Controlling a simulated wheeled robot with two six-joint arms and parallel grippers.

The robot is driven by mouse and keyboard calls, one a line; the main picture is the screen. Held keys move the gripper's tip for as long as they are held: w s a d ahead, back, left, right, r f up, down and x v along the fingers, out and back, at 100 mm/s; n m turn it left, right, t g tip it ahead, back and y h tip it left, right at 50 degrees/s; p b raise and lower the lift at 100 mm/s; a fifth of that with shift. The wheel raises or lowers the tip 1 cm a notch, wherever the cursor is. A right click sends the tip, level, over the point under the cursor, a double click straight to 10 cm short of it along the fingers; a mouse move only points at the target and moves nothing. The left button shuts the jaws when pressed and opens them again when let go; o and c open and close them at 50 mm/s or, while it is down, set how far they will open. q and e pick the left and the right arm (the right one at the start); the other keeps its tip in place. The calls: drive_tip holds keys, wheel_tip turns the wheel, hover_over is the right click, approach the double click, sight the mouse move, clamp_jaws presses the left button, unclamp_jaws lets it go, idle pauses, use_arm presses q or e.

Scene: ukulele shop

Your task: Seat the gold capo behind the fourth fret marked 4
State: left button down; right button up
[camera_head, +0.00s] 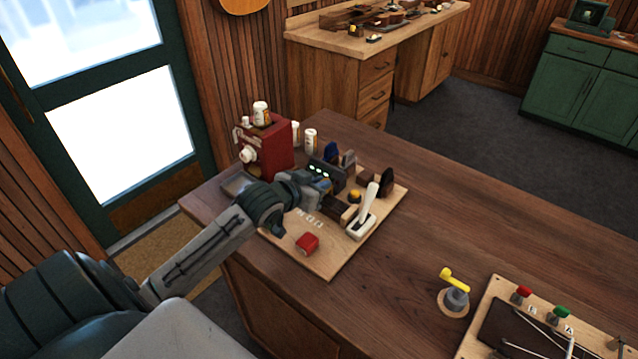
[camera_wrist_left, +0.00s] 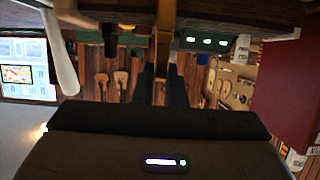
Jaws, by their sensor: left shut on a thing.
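My left gripper (camera_head: 325,196) reaches over the wooden work board (camera_head: 330,268) from the left, with its tip close to a short dark wooden neck piece (camera_head: 342,211). In the left wrist view, the gripper (camera_wrist_left: 161,80) is shut on a narrow gold piece (camera_wrist_left: 161,58), apparently the capo. The neck's dark underside (camera_wrist_left: 166,14) shows above it in that picture. Whether the capo touches the neck, I cannot tell. The frets and the mark 4 are not readable. The capo is hidden in the head view. My right gripper is not in view.
A white lever (camera_head: 369,197) stands right beside the neck piece. A red machine (camera_head: 265,148) and white bottles (camera_head: 310,140) stand behind.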

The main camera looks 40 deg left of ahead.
use_arm(q)
drive_tip(key=shift+p, duration=0.35)
drive_tip(key=shift+f+b, duration=0.3)
drive_tip(key=shift+f, duration=0.25)
idle(0.4)
drive_tip(key=c, duration=1.8)
unclamp_jaws()
drive_tip(key=shift+o, duration=0.2)
